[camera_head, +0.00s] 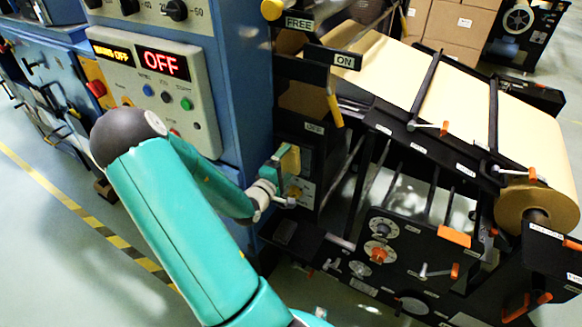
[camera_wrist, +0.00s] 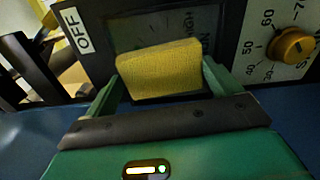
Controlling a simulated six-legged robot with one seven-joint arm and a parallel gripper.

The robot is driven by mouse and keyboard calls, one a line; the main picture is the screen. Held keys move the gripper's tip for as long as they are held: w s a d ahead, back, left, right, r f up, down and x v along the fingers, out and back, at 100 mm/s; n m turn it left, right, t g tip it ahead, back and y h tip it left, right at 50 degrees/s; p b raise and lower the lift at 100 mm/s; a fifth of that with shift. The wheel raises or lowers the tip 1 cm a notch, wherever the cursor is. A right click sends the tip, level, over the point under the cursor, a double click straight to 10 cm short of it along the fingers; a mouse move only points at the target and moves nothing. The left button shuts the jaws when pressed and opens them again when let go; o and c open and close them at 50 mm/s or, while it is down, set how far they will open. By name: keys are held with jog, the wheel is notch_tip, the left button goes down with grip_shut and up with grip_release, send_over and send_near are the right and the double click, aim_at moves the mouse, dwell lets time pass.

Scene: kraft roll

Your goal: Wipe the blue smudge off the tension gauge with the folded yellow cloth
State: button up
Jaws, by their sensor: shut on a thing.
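My gripper (camera_wrist: 160,88) is shut on the folded yellow cloth (camera_wrist: 160,68), with a finger at each side of it. In the head view the cloth (camera_head: 290,161) is a small yellow patch at the end of my teal arm, in front of the machine's black panel. The tension gauge (camera_wrist: 125,30) is a dark display right behind the cloth in the wrist view. The cloth covers the gauge's lower middle; whether it touches the face I cannot tell. I see no blue smudge on the part that shows, and the cloth may hide it.
A dial with an orange knob (camera_wrist: 291,46) is right of the gauge, and an OFF label (camera_wrist: 76,31) is left of it. The blue control cabinet (camera_head: 240,75) stands beside my arm. The kraft roll (camera_head: 535,190) and black frame with several orange-tipped levers fill the right.

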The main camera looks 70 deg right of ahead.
jog(key=w, duration=0.3)
jog(key=shift+w+d, duration=0.3)
jog(key=shift+w, duration=0.1)
jog(key=a, duration=0.6)
jog(key=shift+w, duration=0.45)
jog(key=shift+a, duration=0.1)
jog(key=shift+w+a, duration=0.15)
jog(key=shift+a, duration=0.55)
jog(key=shift+w+a, duration=0.1)
jog(key=shift+a, duration=0.6)
